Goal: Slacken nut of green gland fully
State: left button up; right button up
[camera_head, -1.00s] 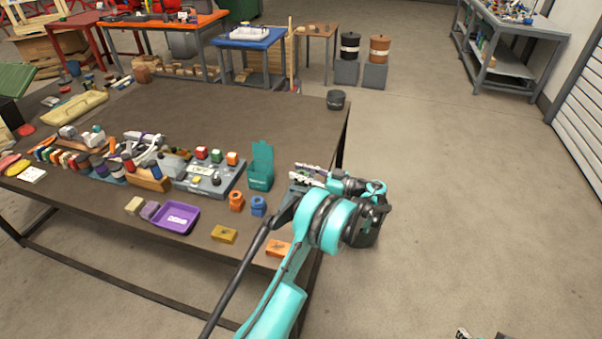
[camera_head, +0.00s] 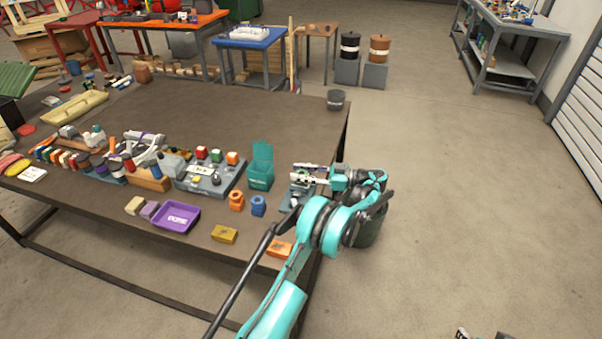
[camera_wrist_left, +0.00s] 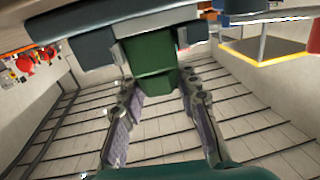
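In the left wrist view, a dark green block-like part (camera_wrist_left: 152,62), which looks like the green gland, sticks out from a dark grey body (camera_wrist_left: 95,50). My left gripper (camera_wrist_left: 162,150) has its two fingers apart on either side of the space below the green part. I cannot tell whether either finger touches it. In the head view my left gripper (camera_head: 300,172) is over the table's right edge, pointing left, above a grey piece (camera_head: 292,197) partly hidden by my arm. The gland cannot be made out there. What seems to be my right gripper (camera_head: 480,335) barely shows at the bottom edge.
A teal open-lidded box (camera_head: 261,176) stands left of my left gripper. Orange (camera_head: 236,201) and blue (camera_head: 258,206) parts, a purple tray (camera_head: 176,216) and a grey panel with coloured blocks (camera_head: 209,180) are nearby on the brown table (camera_head: 230,120). The floor to the right is clear.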

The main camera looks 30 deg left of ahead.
aim_at(301, 171)
pick_arm(q)
jog(key=o, duration=0.3)
jog(key=shift+o, duration=0.2)
notch_tip(301, 171, up, 10)
dwell(0.3)
